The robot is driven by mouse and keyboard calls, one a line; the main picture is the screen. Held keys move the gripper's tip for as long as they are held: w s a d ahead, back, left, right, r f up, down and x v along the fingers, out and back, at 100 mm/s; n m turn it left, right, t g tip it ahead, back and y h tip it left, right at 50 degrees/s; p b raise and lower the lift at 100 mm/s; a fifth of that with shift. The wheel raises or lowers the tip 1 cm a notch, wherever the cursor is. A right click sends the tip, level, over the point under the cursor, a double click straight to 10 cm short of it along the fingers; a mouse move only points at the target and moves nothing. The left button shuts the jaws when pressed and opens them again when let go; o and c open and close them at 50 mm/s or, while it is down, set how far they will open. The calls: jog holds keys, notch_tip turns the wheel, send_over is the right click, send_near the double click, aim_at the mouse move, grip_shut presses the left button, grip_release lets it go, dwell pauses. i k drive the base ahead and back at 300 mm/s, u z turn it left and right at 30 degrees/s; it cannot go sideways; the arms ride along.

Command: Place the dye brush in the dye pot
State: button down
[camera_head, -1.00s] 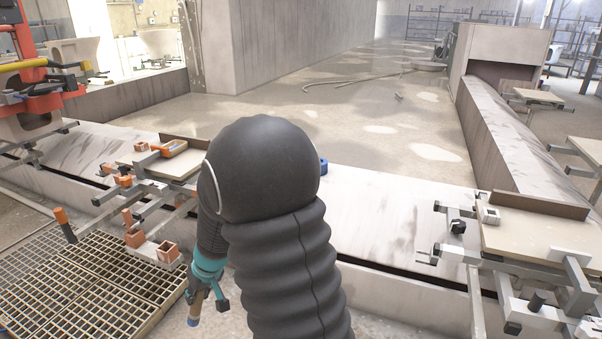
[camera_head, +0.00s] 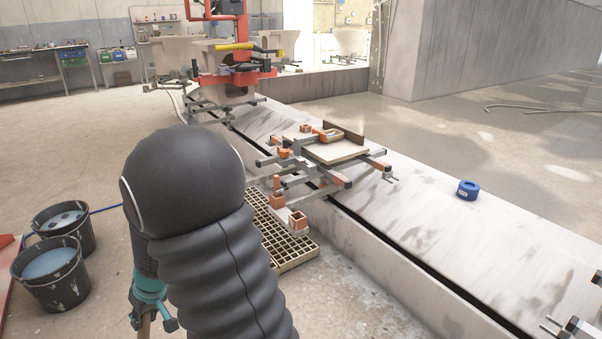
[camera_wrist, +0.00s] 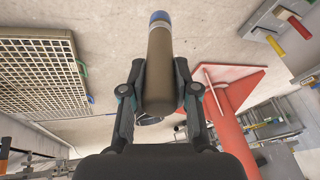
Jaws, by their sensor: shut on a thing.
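The dye brush (camera_wrist: 160,62), a brown cylinder with a blue end, is clamped between the fingers of my gripper (camera_wrist: 159,80) in the wrist view. In the head view my gripper (camera_head: 150,312) is at the lower left, below my dark arm, and only a bit of the brush (camera_head: 145,328) shows, pointing down.
Two dark buckets (camera_head: 55,285) of bluish liquid stand on the floor at the left. A metal floor grate (camera_head: 270,232) lies beside the ledge (camera_head: 420,215). A clamp frame with a board (camera_head: 335,150) sits on the ledge, its arms jutting out. The ledge around the blue pot is clear.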

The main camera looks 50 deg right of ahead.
aim_at(468, 194)
jog(key=u, duration=0.2)
jog(key=i, duration=1.7)
jog(key=z, duration=3.75)
jog(key=i, duration=1.75)
jog(key=u, duration=0.05)
